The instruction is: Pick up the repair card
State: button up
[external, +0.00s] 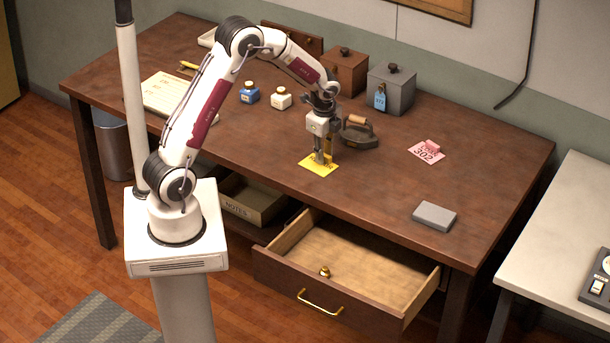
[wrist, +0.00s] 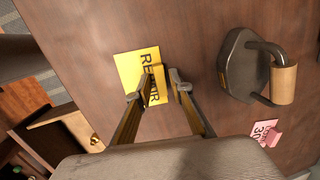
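The repair card (external: 309,168) is a flat yellow card lying on the wooden table. In the wrist view its dark lettering reads REPAIR (wrist: 130,64), and a raised yellow tab (wrist: 158,82) shows at its right part. My gripper (external: 321,159) points down over the card. In the wrist view my gripper (wrist: 163,80) has its two fingers apart, one on each side of the tab. I cannot tell whether either finger touches the tab. In the external view the fingers hide part of the card.
A flat iron (external: 360,137) stands close behind and right of my gripper. A pink card (external: 424,154) and a grey block (external: 434,216) lie farther right. Small bottles (external: 281,98) and lidded boxes (external: 391,92) stand at the back. An open drawer (external: 350,262) juts out in front.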

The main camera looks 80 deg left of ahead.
grip_shut()
notch_tip(320, 180, up, 10)
dwell(1.0)
dwell(0.3)
